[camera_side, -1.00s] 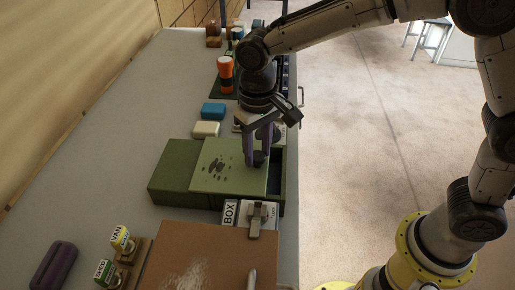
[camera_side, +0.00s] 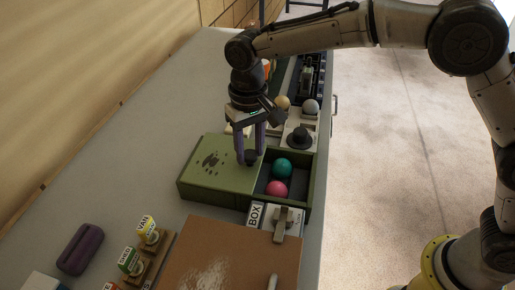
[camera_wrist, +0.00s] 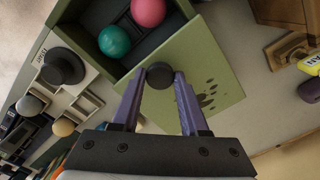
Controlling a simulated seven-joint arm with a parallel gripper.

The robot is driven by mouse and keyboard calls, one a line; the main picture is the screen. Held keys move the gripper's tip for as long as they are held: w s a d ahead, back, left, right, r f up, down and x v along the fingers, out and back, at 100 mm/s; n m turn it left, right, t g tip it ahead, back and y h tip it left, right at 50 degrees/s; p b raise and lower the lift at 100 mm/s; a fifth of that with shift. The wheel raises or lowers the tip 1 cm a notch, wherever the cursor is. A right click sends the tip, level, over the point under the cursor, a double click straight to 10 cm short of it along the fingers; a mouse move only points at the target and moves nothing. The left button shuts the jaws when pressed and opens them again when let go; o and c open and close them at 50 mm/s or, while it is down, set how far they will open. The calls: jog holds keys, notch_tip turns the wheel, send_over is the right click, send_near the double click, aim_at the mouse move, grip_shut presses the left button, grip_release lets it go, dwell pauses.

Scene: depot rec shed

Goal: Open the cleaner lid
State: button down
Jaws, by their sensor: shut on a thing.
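The cleaner is a green box (camera_side: 308,200) with a flat sliding lid (camera_side: 212,180) marked with dark spots. The lid lies toward the left, leaving the right part of the box uncovered. A teal ball (camera_side: 283,167) and a pink ball (camera_side: 277,189) sit in that opening. My gripper (camera_side: 250,158) is shut on the lid's black knob (camera_wrist: 159,73), with a purple finger on either side. The wrist view shows the lid (camera_wrist: 200,65) under the fingers and the teal ball (camera_wrist: 114,41) and pink ball (camera_wrist: 149,11) beyond.
A pale panel with a black knob (camera_side: 299,139) stands just behind the box, near a grey ball (camera_side: 310,107) and a beige ball (camera_side: 283,103). A BOX sign (camera_side: 256,214) and a lever (camera_side: 283,218) are in front. A brown board (camera_side: 235,250) and a purple case (camera_side: 80,248) lie nearer.

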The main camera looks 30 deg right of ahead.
jog(key=shift+c, duration=2.1)
grip_release()
jog(key=shift+r, duration=0.1)
notch_tip(320, 180, up, 14)
